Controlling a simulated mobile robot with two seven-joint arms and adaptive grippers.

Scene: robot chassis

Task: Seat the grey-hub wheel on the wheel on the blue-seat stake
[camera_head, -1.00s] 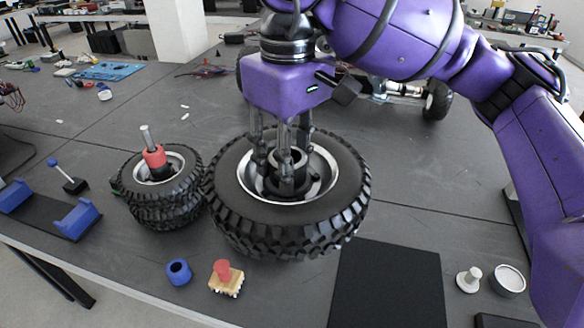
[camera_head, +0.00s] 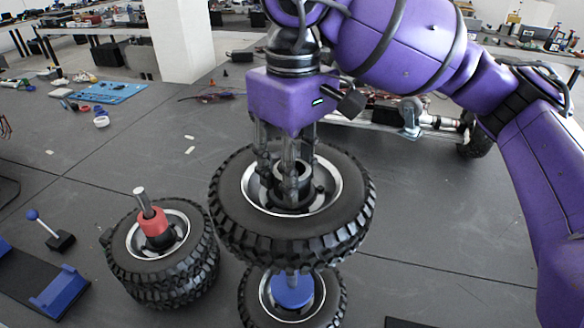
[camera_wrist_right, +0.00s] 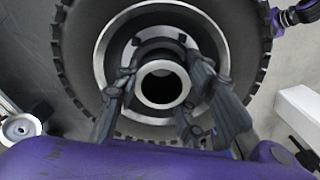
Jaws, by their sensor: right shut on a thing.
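My right gripper (camera_head: 288,180) is shut on the grey-hub wheel (camera_head: 235,218) at its hub. The wheel is held roughly level, above and partly over the lower wheel (camera_head: 335,303) on the blue-seat stake. The blue seat (camera_head: 292,290) shows in that wheel's centre, and the stake's shaft above it runs up behind the held wheel's near edge. In the right wrist view, the fingers (camera_wrist_right: 165,95) are around the central bore of the grey-hub wheel (camera_wrist_right: 75,45). My left gripper is out of view.
Left of the held wheel, stacked wheels (camera_head: 125,265) sit on a stake with a red seat (camera_head: 153,222). A blue-knobbed lever (camera_head: 47,232) and blue bracket (camera_head: 60,292) are at far left. A vehicle chassis (camera_head: 410,118) stands behind on the right. The right middle tabletop is clear.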

